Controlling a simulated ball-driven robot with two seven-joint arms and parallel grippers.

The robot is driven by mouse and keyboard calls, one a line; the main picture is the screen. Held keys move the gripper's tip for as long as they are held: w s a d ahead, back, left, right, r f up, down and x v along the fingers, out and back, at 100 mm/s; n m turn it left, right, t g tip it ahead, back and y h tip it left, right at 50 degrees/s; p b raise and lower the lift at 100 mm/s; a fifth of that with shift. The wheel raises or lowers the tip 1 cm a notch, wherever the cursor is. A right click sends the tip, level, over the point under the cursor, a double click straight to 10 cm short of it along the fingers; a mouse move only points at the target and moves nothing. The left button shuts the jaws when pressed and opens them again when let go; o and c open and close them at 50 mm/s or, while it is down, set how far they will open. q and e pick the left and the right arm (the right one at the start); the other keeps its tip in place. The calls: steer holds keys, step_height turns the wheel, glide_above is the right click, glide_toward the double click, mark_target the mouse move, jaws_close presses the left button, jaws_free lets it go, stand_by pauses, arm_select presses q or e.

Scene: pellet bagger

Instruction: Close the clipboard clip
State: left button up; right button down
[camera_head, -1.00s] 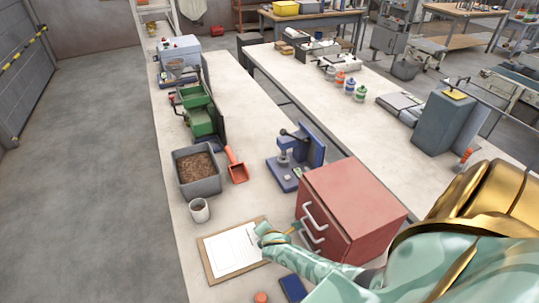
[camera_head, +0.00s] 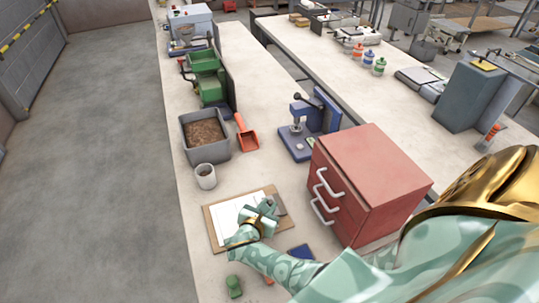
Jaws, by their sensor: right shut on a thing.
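The clipboard (camera_head: 212,222), a brown board with white paper, lies on the near bench in front of the red drawer cabinet. Its grey clip (camera_head: 280,204) is at the board's right edge. My right gripper (camera_head: 268,208) is over the right part of the board, at the clip, and appears shut on it. The fingers hide part of the clip, so I cannot tell how far it is open. My left gripper is out of view.
The red drawer cabinet (camera_head: 378,168) stands right of the clipboard. A cup (camera_head: 205,177), a grey pellet bin (camera_head: 224,150) and an orange scoop (camera_head: 246,134) are behind it. A dark blue item (camera_head: 301,252) and a small green object (camera_head: 234,287) lie nearer.

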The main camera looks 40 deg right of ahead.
steer(key=shift+a+f+n+h+b, duration=0.2)
steer(key=shift+n+h+b, duration=0.1)
steer(key=shift+h+b, duration=0.25)
steer(key=c, duration=1.3)
jaws_free()
steer(key=shift+w, duration=0.1)
